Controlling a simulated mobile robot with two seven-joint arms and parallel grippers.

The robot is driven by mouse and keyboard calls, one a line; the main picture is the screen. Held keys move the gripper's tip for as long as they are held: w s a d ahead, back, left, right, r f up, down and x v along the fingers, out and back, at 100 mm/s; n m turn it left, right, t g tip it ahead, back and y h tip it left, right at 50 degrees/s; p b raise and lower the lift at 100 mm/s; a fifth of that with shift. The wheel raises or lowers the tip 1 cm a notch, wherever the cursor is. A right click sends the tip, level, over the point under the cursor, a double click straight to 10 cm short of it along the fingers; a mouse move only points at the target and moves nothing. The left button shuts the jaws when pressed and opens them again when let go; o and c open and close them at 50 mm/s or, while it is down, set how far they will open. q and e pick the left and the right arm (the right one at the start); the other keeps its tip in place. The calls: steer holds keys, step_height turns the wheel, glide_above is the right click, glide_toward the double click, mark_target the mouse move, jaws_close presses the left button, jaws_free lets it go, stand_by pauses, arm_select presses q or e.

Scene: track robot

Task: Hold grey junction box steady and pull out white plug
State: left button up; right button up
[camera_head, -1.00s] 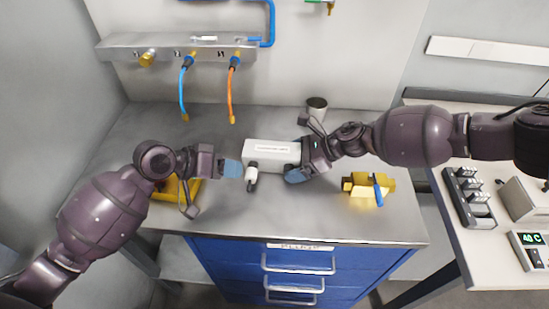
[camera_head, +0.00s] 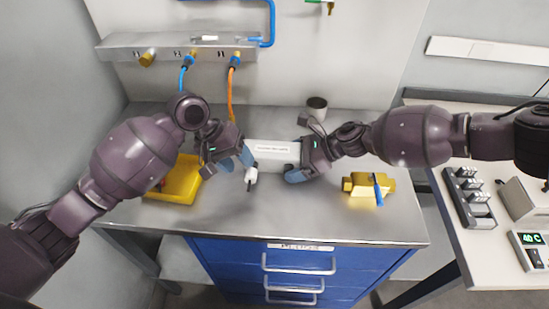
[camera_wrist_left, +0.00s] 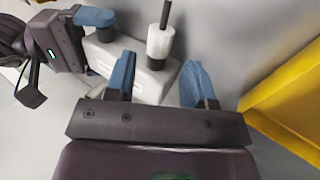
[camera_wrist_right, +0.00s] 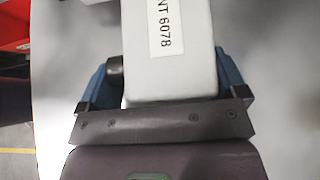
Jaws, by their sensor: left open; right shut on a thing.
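The grey junction box (camera_head: 270,150), a pale block with a label on top, lies on the steel worktop. It also shows in the right wrist view (camera_wrist_right: 190,70) between the fingers. My right gripper (camera_head: 298,161) is shut on its right end. The white plug (camera_head: 251,175) sticks out of the box's front side near its left end, with a dark cord or tip. The plug also shows in the left wrist view (camera_wrist_left: 160,42). My left gripper (camera_head: 239,158) is open at the box's left end. Its blue fingers (camera_wrist_left: 160,82) are beside the box and short of the plug.
A yellow tray (camera_head: 188,193) stands at the left of the worktop. A yellow fitting with a blue handle (camera_head: 366,186) lies at the right. A small cup (camera_head: 317,104) stands behind. Blue and orange hoses hang from a wall manifold (camera_head: 112,48). The front middle worktop is clear.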

mark_target(248, 172)
arm_select(q)
steer(key=shift+x, duration=2.65)
steer(key=shift+c, duration=0.2)
jaws_close()
